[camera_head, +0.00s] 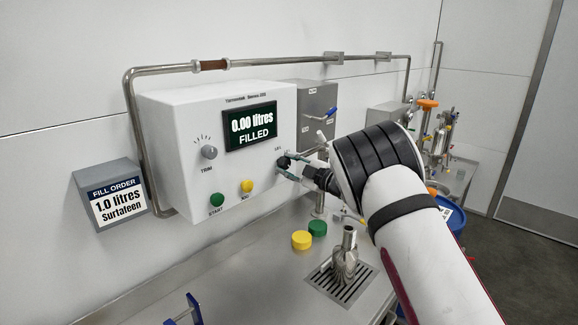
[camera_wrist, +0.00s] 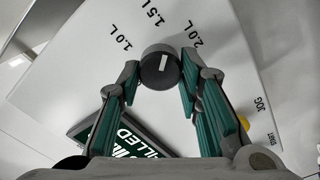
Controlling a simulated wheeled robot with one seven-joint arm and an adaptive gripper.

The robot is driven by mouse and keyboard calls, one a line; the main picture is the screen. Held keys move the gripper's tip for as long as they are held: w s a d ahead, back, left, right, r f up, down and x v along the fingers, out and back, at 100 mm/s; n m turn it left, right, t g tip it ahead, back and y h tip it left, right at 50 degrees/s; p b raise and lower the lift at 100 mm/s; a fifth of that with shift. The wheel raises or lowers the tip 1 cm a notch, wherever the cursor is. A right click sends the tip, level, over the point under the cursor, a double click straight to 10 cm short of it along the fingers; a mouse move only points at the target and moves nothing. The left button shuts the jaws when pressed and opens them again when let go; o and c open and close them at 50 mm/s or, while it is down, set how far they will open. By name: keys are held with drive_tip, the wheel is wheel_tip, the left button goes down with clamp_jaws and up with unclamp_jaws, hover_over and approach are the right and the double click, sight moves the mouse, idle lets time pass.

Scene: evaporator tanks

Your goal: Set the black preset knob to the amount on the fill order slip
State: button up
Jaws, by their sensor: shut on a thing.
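The black preset knob (camera_wrist: 154,78) sits between the two green-padded fingertips of my gripper (camera_wrist: 160,70), which is shut on it. Its white mark points up, roughly at the 1.5 L label (camera_wrist: 155,12). The 1.0 L label (camera_wrist: 122,37) is to the left and the 2.0 L label (camera_wrist: 193,33) to the right. In the head view my gripper (camera_head: 286,166) reaches the knob at the right of the white panel's front. The fill order slip (camera_head: 119,203) on the wall at left reads "1.0 litres Surtafeen".
Yellow (camera_head: 301,240) and green (camera_head: 318,228) caps and a steel nozzle (camera_head: 345,258) are on the counter below.

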drive_tip(key=n, duration=0.3)
drive_tip(key=shift+f+n, duration=0.1)
drive_tip(key=shift+n, duration=0.2)
drive_tip(key=n, duration=0.4)
drive_tip(key=shift+f+n, duration=0.1)
drive_tip(key=shift+n, duration=0.2)
drive_tip(key=n, duration=0.3)
drive_tip(key=shift+n, duration=2.1)
drive_tip(key=o, duration=1.1)
drive_tip(key=shift+o, duration=0.2)
drive_tip(key=shift+d, duration=0.1)
